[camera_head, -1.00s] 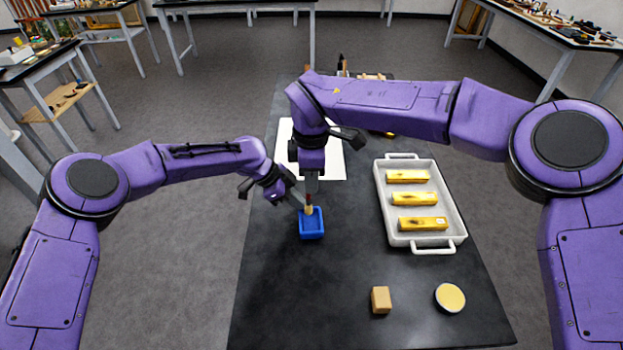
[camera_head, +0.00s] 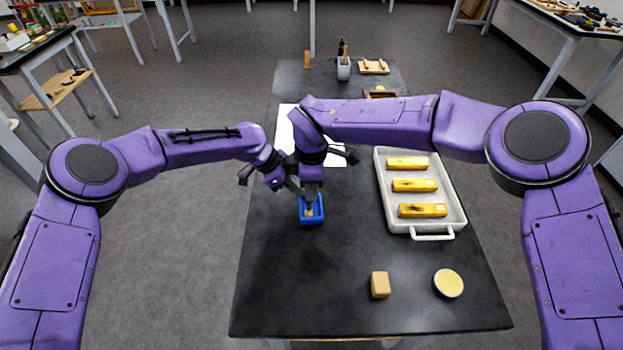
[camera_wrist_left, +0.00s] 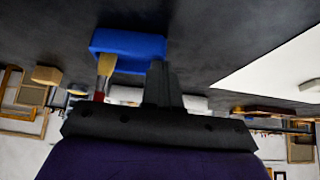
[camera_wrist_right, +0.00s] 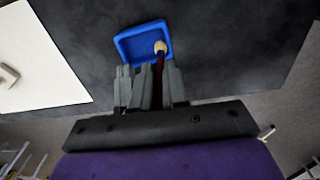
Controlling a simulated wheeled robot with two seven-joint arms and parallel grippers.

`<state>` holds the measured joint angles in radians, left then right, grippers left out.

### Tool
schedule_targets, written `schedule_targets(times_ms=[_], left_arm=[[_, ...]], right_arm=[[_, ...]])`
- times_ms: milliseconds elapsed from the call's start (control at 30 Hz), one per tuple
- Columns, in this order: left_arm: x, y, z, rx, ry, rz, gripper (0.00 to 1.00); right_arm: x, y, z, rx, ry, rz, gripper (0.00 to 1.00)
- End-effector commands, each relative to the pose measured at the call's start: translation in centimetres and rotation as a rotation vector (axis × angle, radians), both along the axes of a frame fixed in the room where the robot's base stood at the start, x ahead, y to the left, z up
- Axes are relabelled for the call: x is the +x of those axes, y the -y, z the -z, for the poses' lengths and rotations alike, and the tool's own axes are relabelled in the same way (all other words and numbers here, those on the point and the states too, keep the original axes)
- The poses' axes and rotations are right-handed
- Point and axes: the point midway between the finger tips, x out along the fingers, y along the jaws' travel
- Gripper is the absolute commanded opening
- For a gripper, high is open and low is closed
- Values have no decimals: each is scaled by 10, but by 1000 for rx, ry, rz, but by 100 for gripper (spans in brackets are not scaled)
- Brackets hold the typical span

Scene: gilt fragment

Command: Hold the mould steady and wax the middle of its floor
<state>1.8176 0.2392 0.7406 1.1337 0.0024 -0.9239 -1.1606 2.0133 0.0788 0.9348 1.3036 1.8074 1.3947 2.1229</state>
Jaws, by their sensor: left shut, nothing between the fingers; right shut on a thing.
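The blue mould (camera_head: 312,221) is a small open square tray on the dark table; it also shows in both wrist views (camera_wrist_left: 128,44) (camera_wrist_right: 128,50). My right gripper (camera_head: 311,190) is above it, shut on a brush with a dark red handle and pale bristles (camera_wrist_right: 160,47). The bristle end is inside the mould, low over or on its floor; contact is unclear. My left gripper (camera_wrist_left: 160,80) is shut and empty at the mould's far left side, close to its wall; I cannot tell whether it touches. A round tin of pale yellow wax (camera_head: 449,283) stands front right.
A wooden block (camera_head: 380,285) is left of the tin. A white handled tray (camera_head: 434,237) with three yellow bars lies right of the mould. A white sheet (camera_head: 286,122) lies behind my grippers. A cup of tools (camera_head: 344,70) stands at the back. The front left table is clear.

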Motion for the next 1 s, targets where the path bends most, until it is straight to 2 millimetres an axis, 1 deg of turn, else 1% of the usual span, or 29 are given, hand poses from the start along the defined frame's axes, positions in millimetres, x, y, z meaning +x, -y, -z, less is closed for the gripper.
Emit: schedule_targets(times_ms=[33, 167, 433, 867, 1000], left_arm=[[-2, -1, 4, 5, -6, 3, 0], [-2, -1, 4, 5, -6, 3, 0], [-2, -1, 4, 5, -6, 3, 0], [-2, -1, 4, 5, -5, 2, 0], [-2, -1, 4, 5, -6, 3, 0]], right_arm=[[4, 0, 4, -1, -1, 2, 0], [16, -1, 8, -1, 1, 2, 0], [40, -3, 7, -1, 0, 2, 0], [0, 1, 7, -1, -2, 0, 0], [13, -1, 8, -1, 0, 3, 0]])
